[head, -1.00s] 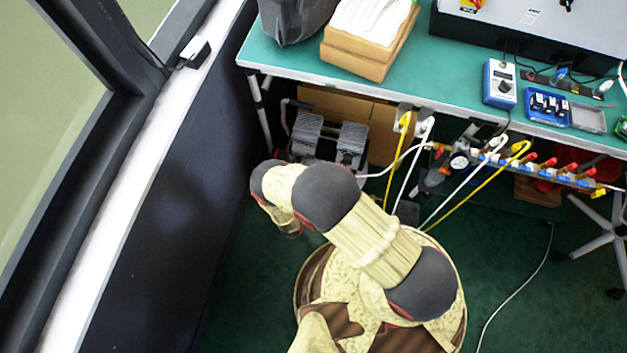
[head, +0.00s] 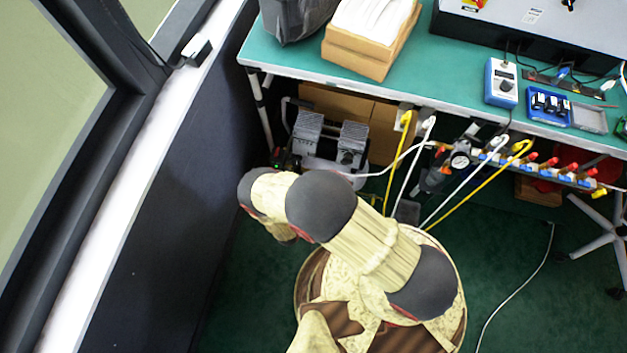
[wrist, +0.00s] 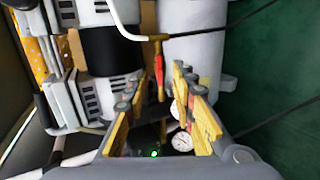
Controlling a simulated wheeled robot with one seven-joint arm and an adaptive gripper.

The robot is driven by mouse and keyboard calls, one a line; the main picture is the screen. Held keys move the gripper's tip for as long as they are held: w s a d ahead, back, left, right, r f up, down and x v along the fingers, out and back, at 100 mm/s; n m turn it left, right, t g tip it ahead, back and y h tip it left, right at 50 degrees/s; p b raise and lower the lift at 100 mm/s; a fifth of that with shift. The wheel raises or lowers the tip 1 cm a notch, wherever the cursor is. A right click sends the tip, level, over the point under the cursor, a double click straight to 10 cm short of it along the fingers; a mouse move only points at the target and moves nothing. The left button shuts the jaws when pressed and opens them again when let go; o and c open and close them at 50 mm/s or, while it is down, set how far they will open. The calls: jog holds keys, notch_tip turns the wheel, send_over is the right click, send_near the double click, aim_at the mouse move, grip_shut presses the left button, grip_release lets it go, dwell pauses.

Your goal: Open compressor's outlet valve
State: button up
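The compressor (head: 325,140) stands on the floor under the bench, with grey ribbed heads on top. In the wrist view its white tank (wrist: 190,45) and black-and-white motor (wrist: 108,45) are close in front of me. The outlet valve shows there as a brass fitting (wrist: 158,38) with a red lever (wrist: 160,84). My gripper (wrist: 160,76) is open, its two yellow fingers on either side of the red lever in the picture. I cannot tell whether they touch it. In the head view my arm hides the gripper and the valve.
Round gauges (wrist: 181,141) and a green light (wrist: 154,154) show between my fingers, lower down. A white hose (head: 390,168) runs from the compressor toward a regulator (head: 445,168). The green bench (head: 440,85) overhangs the compressor. A dark wall panel (head: 170,200) bounds the left.

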jog(key=v, duration=0.8)
jog(key=shift+d, duration=0.1)
dwell(0.3)
